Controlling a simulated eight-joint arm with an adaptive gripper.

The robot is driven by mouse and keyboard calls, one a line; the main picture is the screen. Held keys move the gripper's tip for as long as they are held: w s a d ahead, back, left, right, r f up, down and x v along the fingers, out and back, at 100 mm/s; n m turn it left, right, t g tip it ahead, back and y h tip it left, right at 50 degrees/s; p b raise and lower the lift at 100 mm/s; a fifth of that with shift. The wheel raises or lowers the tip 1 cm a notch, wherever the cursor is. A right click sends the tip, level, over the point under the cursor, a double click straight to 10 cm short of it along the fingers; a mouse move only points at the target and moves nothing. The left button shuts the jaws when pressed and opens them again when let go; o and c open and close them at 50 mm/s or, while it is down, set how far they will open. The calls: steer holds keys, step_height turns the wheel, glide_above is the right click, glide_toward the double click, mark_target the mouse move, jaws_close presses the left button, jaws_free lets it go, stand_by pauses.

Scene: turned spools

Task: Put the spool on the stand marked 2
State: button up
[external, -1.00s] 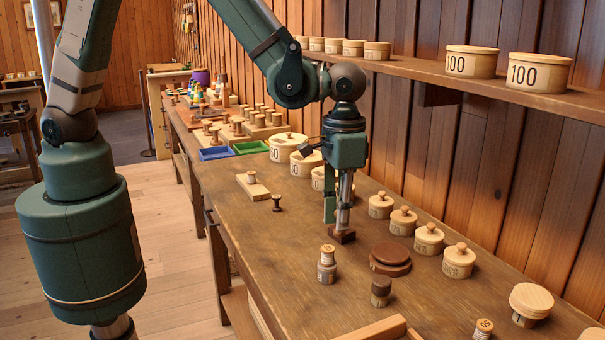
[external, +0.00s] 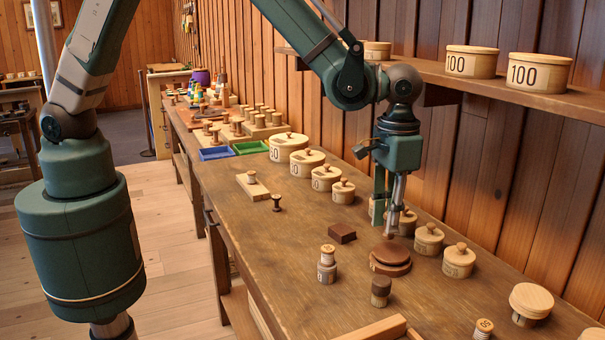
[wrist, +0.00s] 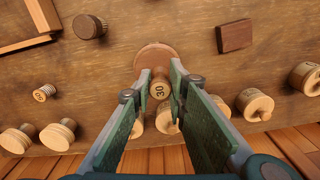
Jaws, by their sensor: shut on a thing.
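My gripper (external: 388,232) is shut on a small pale wooden spool whose end reads 30 (wrist: 160,90) in the wrist view. The fingers are on either side of it. In the external view the fingers largely hide the spool. My gripper is over or just behind a round reddish-brown stepped disc stand (external: 391,254), which also shows beyond the spool in the wrist view (wrist: 152,54). I cannot tell whether the spool touches it. A mark on the disc's lower side is too small to read. I cannot make out a 2 on any stand.
A dark square block (external: 342,232) lies bare left of the disc. A stacked pale spool (external: 327,262) and a dark-topped one (external: 380,290) stand in front. Knobbed wooden pots (external: 458,260) line the wall side. A wooden rail (external: 375,330) crosses the front.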

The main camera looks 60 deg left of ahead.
steer(key=shift+w+d, duration=0.35)
steer(key=shift+w, duration=0.2)
steer(key=shift+f, duration=1.75)
steer(key=shift+f, duration=0.2)
steer(key=o, duration=0.7)
steer(key=shift+r, duration=0.2)
steer(key=shift+r, duration=6)
